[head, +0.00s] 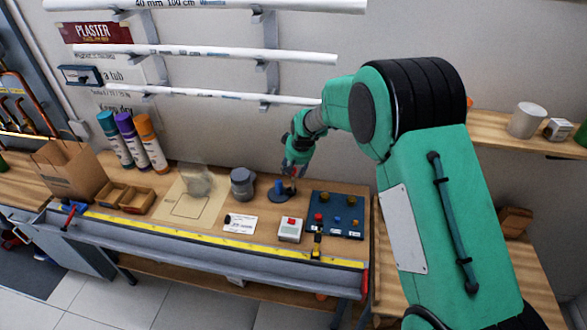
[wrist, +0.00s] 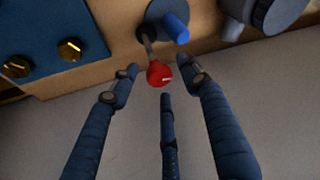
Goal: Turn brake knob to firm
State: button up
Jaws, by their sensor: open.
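A red knob (wrist: 159,74) with a small white mark sits at the end of a thin metal stem in the wrist view. The stem runs to a dark round base with a blue post (wrist: 175,28). The same base (head: 281,193) stands on the bench in the head view, beneath my gripper. My gripper (wrist: 163,84) is open, with its three fingers spread around the red knob. I see gaps between the fingers and the knob. In the head view my gripper (head: 291,172) partly hides the knob. No firm marking is readable.
A blue panel (head: 323,228) with red and brass knobs stands right of the base. A white box with a red button (head: 290,230) is in front. A grey pot (head: 242,183) stands left. White pipes (head: 220,53) hang on the wall behind.

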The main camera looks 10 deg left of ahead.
jog(key=c, duration=1.1)
jog(key=shift+n+b, duration=0.3)
jog(key=shift+b, duration=0.05)
jog(key=n+y+b, duration=0.1)
jog(key=n+b, duration=0.1)
jog(key=b, duration=0.1)
jog(key=shift+w+d+f+g, duration=0.1)
jog(key=shift+w+g, duration=0.05)
jog(key=shift+g, duration=0.25)
jog(key=shift+n+g+b, duration=0.3)
jog(key=shift+n+b, duration=0.45)
jog(key=shift+n, duration=0.25)
